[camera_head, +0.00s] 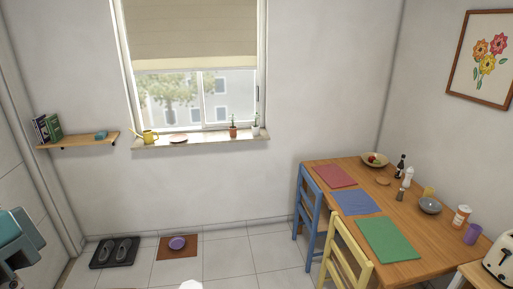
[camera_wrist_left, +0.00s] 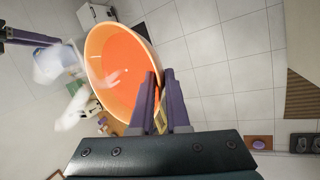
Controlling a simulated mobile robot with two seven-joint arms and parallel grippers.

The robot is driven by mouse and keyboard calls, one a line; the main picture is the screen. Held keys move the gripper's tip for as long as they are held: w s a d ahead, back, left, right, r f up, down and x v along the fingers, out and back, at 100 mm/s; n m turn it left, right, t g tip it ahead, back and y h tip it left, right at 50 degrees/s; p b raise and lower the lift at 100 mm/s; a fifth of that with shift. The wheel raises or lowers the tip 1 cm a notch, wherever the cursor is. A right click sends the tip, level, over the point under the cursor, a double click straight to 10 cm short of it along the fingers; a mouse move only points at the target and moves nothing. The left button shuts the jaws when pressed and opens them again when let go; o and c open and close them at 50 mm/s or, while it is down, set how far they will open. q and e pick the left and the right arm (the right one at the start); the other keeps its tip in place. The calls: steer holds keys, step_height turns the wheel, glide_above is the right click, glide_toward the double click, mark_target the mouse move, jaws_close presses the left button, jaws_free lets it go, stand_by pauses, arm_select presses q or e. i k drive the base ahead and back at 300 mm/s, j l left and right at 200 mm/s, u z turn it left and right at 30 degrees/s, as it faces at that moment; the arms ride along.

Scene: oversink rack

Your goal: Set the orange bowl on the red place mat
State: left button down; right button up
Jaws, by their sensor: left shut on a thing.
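The orange bowl (camera_wrist_left: 125,72) fills the upper middle of the left wrist view, tilted in the picture with its inside showing. My left gripper (camera_wrist_left: 158,88) is shut on its rim, with purple fingers at the bowl's lower right side. The bowl and left gripper are not in the head view. The red place mat (camera_head: 335,176) lies flat and bare at the far left end of the wooden table (camera_head: 388,202) in the head view. What looks like my right gripper (camera_wrist_left: 54,40) shows at the left edge of the wrist view; its jaws are unclear.
A blue mat (camera_head: 355,202) and a green mat (camera_head: 388,239) lie nearer on the table. A fruit bowl (camera_head: 375,160), bottles and a grey bowl (camera_head: 430,205) stand along its right side. A blue chair (camera_head: 308,205) and a yellow chair (camera_head: 345,255) line the left side.

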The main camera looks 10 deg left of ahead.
mark_target(336, 176)
steer(key=i+l+z, duration=0.4)
steer(key=i, duration=0.75)
steer(key=i+z, duration=0.35)
steer(key=i, duration=0.8)
steer(key=i+l+u, duration=0.25)
steer(key=i+u, duration=0.25)
steer(key=i, duration=0.35)
steer(key=i+l+u, duration=0.45)
steer(key=i, duration=0.3)
steer(key=i+l+u, duration=0.5)
steer(key=i+l, duration=0.15)
steer(key=l, duration=0.25)
